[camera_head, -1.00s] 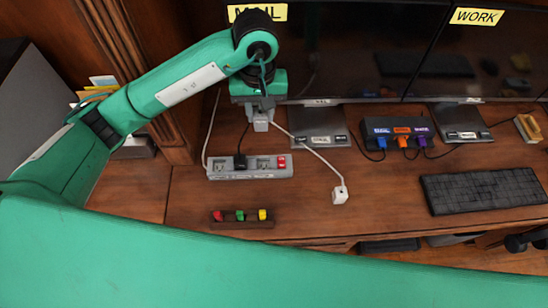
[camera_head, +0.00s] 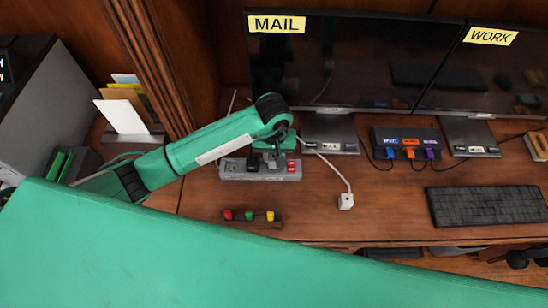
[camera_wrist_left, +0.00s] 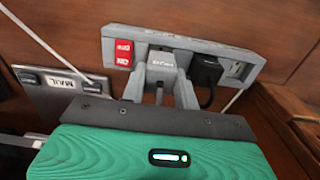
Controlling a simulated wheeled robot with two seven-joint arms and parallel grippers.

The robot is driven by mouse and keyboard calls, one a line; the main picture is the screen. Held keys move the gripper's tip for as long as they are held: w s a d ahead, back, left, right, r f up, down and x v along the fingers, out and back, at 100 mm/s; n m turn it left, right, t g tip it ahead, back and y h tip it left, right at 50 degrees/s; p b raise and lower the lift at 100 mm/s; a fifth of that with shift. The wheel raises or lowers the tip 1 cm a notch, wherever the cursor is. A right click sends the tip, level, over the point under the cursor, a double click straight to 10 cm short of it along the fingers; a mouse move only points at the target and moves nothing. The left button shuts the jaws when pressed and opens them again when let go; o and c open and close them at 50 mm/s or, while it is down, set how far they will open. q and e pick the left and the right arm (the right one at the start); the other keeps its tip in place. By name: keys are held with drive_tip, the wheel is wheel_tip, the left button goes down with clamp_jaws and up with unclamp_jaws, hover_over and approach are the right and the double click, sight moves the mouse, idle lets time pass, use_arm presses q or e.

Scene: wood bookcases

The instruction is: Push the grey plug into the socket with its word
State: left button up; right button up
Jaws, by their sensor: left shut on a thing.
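The grey plug (camera_wrist_left: 161,72) is between the fingers of my left gripper (camera_wrist_left: 160,88), which is shut on it. The word on the plug is too small to read. The grey power strip (camera_head: 232,170) lies on the desk; it also shows in the left wrist view (camera_wrist_left: 205,47). My left gripper (camera_head: 273,160) is at the strip, between the black plug (camera_wrist_left: 207,70) and the red switch (camera_wrist_left: 123,52). The plug is over the socket there and hides it; I cannot tell how deep it sits. Another socket (camera_wrist_left: 236,69) beyond the black plug is empty. My right gripper is out of view.
A white plug (camera_head: 346,201) on a cord lies right of the strip. A small holder (camera_head: 252,224) with red, green and yellow pieces is in front. A dark hub (camera_head: 407,140), monitors (camera_head: 350,60) and a keyboard (camera_head: 487,206) stand to the right.

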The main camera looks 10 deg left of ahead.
use_arm(q)
wheel_tip(320, 180, down, 2)
drive_tip(key=shift+f, duration=0.2)
drive_tip(key=shift+f, duration=0.2)
drive_tip(key=o, duration=1)
drive_tip(key=shift+c, duration=0.2)
drive_tip(key=shift+r, duration=0.15)
